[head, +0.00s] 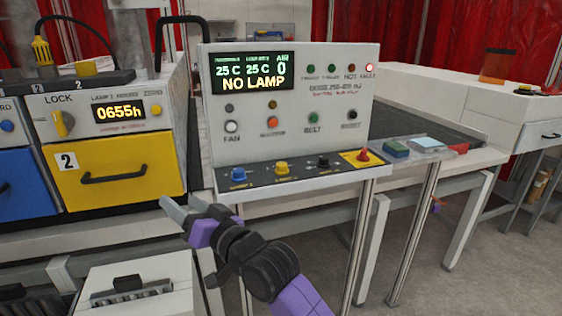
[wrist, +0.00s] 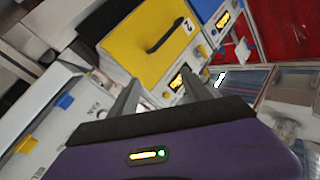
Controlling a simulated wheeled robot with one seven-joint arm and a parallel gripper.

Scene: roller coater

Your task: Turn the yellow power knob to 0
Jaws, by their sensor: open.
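A yellow knob (head: 281,168) stands on the dark ledge of the grey control console, between a blue knob (head: 238,175) and a black knob (head: 323,161). Its label and setting are too small to read. In the wrist view, the yellow knob (wrist: 25,145) is at the lower left, beyond the blue knob (wrist: 65,102). My gripper (head: 182,204) is open and empty, left of and below the ledge in the head view, apart from all knobs. In the wrist view, my gripper (wrist: 160,78) points toward the yellow drawer front.
A red knob (head: 363,155) on a yellow plate ends the ledge's right side. The console display (head: 252,72) reads "NO LAMP". Left is a yellow drawer (head: 160,165) with a black handle, below another yellow knob (head: 63,123) marked LOCK. A white box (head: 135,285) stands low at left.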

